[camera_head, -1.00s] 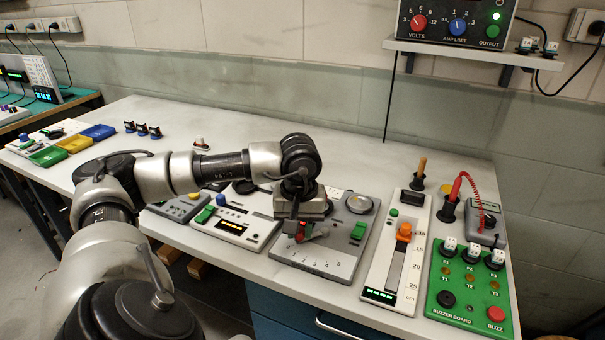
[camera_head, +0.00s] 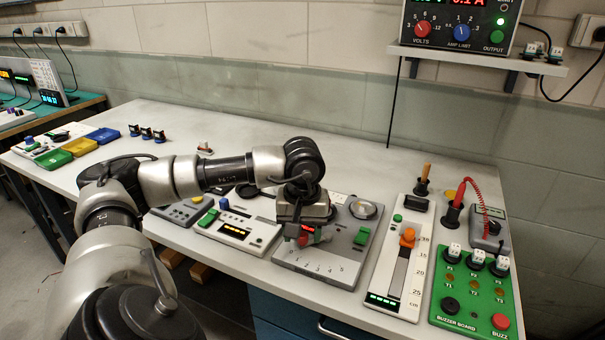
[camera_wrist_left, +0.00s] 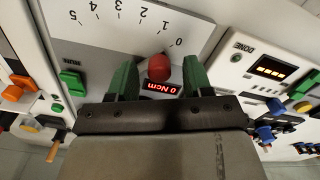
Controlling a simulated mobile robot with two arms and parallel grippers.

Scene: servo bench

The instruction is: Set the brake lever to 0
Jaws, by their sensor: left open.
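The brake panel (camera_head: 318,272) is a grey plate with a 0 to 5 scale. It also shows upside down in the left wrist view (camera_wrist_left: 115,35). The brake lever's red knob (camera_wrist_left: 160,68) is near the scale's 0 mark. A red display reading 0 Ncm (camera_wrist_left: 162,89) is just beside it. My left gripper (camera_head: 306,240) is over the panel, pointing down. In the left wrist view its green-padded fingers (camera_wrist_left: 161,78) are open, one on either side of the red knob, with gaps visible. The lever's shaft is hidden. My right gripper is not in view.
The panel has a green RUN button (camera_wrist_left: 72,82). A slider unit with an orange knob (camera_head: 408,237) and a green buzzer board (camera_head: 470,295) stand to the right. A unit with a green lever (camera_head: 208,217) is to the left.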

